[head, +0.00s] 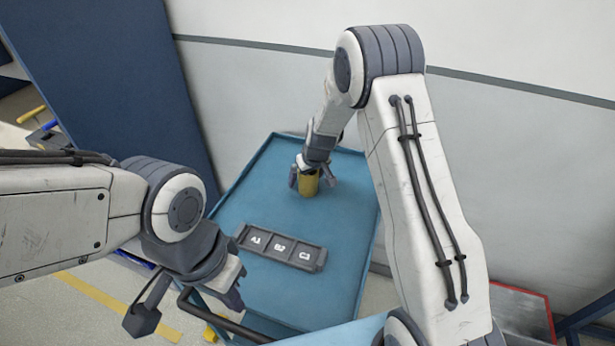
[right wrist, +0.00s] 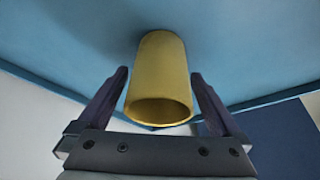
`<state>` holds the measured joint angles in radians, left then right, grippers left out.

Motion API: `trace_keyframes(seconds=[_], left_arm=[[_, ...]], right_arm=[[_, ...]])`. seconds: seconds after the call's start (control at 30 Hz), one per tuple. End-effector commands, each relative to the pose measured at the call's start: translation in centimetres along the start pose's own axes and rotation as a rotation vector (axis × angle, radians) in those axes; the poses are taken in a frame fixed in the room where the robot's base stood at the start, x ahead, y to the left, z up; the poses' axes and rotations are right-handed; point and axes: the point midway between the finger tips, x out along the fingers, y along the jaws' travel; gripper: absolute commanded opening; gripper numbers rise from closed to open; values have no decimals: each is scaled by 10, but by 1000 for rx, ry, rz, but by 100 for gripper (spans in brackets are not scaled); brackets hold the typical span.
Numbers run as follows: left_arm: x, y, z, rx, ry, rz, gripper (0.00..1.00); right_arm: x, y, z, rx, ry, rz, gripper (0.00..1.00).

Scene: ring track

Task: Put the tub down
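The yellow tub (head: 309,186) stands on the blue table top (head: 330,225) near its far end. In the right wrist view the tub (right wrist: 158,75) has its open end towards the camera and its far end at the blue surface, with a dark shadow around it. My right gripper (head: 312,178) is around the tub from above. Its fingers (right wrist: 160,105) are spread, with a visible gap on each side of the tub. My left gripper (head: 232,288) hangs near the table's front left edge, with nothing seen in it; its finger opening is not clear.
A grey tray (head: 320,263) with three compartments marked with white letters lies on the table, nearer than the tub. The table has a raised rim (head: 243,178). A wall is behind it, and a dark blue panel (head: 120,90) stands at the left. The table's right side is clear.

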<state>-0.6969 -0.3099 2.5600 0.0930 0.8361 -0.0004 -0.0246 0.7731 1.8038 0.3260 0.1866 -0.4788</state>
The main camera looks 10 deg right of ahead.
Motion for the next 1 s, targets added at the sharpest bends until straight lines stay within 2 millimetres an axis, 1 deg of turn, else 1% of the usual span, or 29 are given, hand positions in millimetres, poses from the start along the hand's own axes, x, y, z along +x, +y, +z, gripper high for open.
trace_keyframes(seconds=[0.13, 0.23, 0.37, 0.6, 0.7, 0.83, 1.0], left_arm=[[-2, 0, 0, 0, 0, 0, 0], [-3, 0, 0, 0, 0, 0, 0], [-3, 0, 0, 0, 0, 0, 0], [-1, 0, 0, 0, 0, 0, 0], [-1, 0, 0, 0, 0, 0, 0], [0, 0, 0, 0, 0, 0, 0], [0, 0, 0, 0, 0, 0, 0]], right_arm=[[-2, 0, -1, 0, 0, 0, 100], [-9, 0, -2, 0, 2, 0, 100], [-32, 0, -2, -1, 4, 1, 100], [-85, 0, -2, -1, 5, 1, 100], [-102, 0, -1, 1, 3, 0, 100], [-116, 0, -1, 0, 2, 0, 100], [-123, 0, -1, 0, 0, 0, 100]])
